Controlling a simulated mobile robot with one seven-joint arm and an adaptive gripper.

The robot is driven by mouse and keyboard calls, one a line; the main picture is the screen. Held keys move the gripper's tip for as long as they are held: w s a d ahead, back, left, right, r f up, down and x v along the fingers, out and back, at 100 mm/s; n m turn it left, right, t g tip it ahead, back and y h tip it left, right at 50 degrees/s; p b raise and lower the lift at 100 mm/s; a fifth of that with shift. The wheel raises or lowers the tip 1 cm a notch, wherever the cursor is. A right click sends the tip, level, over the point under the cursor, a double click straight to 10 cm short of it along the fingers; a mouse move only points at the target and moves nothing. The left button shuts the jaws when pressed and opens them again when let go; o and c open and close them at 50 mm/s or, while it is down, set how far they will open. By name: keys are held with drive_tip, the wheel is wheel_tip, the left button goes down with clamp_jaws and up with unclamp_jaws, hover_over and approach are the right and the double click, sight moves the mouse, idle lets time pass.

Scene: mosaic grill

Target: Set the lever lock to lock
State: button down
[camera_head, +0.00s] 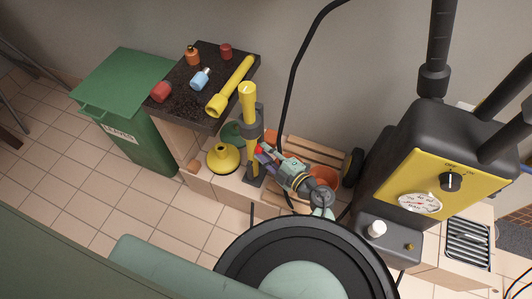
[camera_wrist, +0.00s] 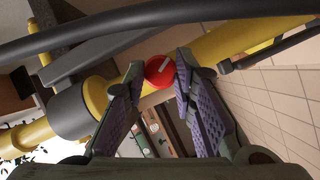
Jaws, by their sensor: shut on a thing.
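The lever lock shows as a round red knob (camera_wrist: 160,71) with a pale bar across its face, set against a yellow post (camera_wrist: 225,45). The bar is tilted in the wrist view. My gripper (camera_wrist: 160,68) is shut on the knob, with one purple-padded finger at each side of it. In the head view the yellow post (camera_head: 248,95) stands upright with a grey collar, and my gripper (camera_head: 262,156) reaches it from the right at mid-height. A small bit of the red knob (camera_head: 258,149) shows there; the fingers hide most of it.
A green bin (camera_head: 120,105) is at left, a yellow funnel (camera_head: 223,159) by the post. A yellow-faced control box (camera_head: 452,177) stands at right. A black hose hangs behind.

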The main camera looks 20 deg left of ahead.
drive_tip(key=c, duration=1.3)
unclamp_jaws()
drive_tip(key=shift+r+p, duration=0.15)
drive_tip(key=shift+p, duration=0.15)
